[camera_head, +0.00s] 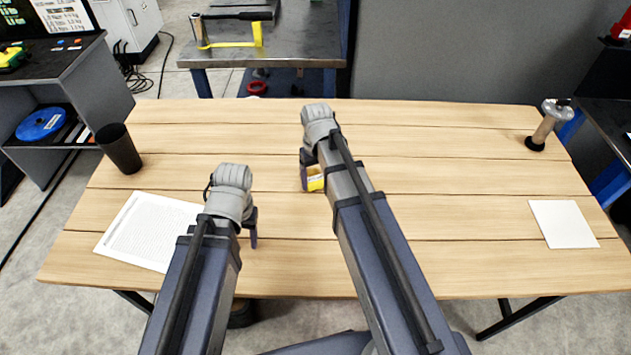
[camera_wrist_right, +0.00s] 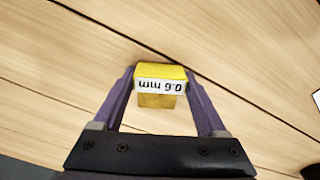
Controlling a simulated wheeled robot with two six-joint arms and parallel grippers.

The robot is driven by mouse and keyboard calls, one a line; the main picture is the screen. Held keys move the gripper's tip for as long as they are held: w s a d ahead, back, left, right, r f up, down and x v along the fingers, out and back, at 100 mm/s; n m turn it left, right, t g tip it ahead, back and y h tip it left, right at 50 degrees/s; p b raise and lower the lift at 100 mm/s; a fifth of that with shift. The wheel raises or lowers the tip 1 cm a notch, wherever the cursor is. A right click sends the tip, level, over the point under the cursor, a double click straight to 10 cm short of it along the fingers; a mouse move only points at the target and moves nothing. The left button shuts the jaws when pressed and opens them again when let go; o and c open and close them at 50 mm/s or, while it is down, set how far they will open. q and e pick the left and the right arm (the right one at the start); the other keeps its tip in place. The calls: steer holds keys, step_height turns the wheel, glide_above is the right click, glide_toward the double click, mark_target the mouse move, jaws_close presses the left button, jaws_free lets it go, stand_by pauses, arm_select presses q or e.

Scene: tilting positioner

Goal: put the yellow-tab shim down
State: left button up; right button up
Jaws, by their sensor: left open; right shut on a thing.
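The yellow-tab shim (camera_wrist_right: 160,73) is a yellow block with a white label reading "0.6 mm", upside down in the right wrist view. My right gripper (camera_wrist_right: 160,88) is shut on it, with a purple finger on each side. In the head view the shim (camera_head: 315,180) shows beside my right gripper (camera_head: 312,178), over the middle of the table. How far it is above the wood I cannot tell. My left gripper (camera_head: 252,228) is open and empty, to the left and nearer; its fingers are partly hidden by the wrist.
The wooden table (camera_head: 440,180) has wide clear room to the right and at the back. A white square (camera_head: 562,224) and a metal-and-tan tool (camera_head: 547,125) are on the right.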

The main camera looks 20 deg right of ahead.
mark_target(316, 177)
arm_select(q)
steer(key=shift+r, duration=0.1)
arm_select(e)
steer(key=shift+r, duration=0.1)
arm_select(q)
step_height(316, 177, up, 10)
steer(key=p, duration=1)
arm_select(e)
step_height(316, 177, up, 10)
steer(key=shift+f, duration=0.1)
